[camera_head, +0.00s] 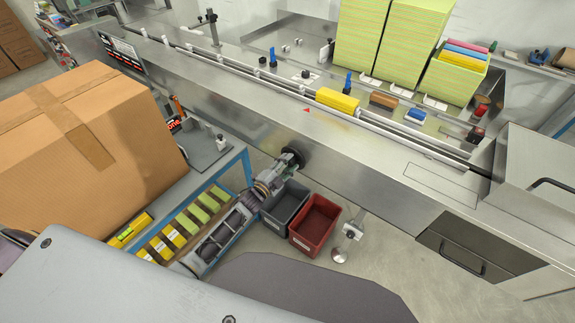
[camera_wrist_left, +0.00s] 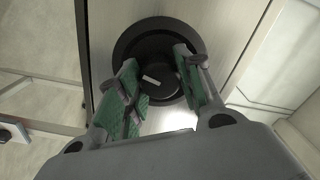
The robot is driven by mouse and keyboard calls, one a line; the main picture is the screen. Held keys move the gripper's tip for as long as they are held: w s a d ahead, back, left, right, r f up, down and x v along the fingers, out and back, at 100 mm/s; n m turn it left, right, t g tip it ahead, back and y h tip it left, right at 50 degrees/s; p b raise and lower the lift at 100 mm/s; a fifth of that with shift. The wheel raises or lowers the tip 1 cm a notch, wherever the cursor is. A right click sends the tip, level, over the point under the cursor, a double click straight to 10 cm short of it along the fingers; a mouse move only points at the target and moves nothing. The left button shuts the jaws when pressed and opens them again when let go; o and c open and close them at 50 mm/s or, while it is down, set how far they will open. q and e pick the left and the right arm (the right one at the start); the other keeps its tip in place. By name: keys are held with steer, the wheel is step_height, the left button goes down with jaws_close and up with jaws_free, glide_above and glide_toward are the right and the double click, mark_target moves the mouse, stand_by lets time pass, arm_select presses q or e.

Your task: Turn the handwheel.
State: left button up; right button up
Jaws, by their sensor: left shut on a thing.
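The black handwheel (camera_head: 293,157) is on the front face of the steel machine, at the middle of the head view. In the left wrist view, its dark round disc (camera_wrist_left: 150,36) faces the camera, with a raised hub in the middle. My left gripper (camera_head: 284,168) reaches it from the lower left. In the wrist view, the green-padded fingers of the left gripper (camera_wrist_left: 158,75) lie on both sides of the hub, shut on the handwheel's middle. The fingers hide part of the disc. My right gripper is not in view.
A grey bin (camera_head: 285,206) and a red bin (camera_head: 316,226) stand below the handwheel. A large cardboard box (camera_head: 75,150) is at the left, near the blue-framed table (camera_head: 218,180). A machine leg (camera_head: 354,228) stands right of the bins. Floor right of it is clear.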

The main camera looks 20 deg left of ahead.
arm_select(q)
steer(key=shift+s+f+m, duration=0.1)
steer(key=shift+f+m, duration=0.05)
steer(key=shift+m, duration=0.25)
steer(key=o, duration=1)
steer(key=shift+o, duration=0.2)
steer(key=shift+s+a, duration=0.1)
steer(key=shift+s, duration=0.05)
steer(key=v, duration=1.1)
steer(key=shift+s, duration=0.3)
steer(key=shift+a, duration=0.1)
stand_by(0.4)
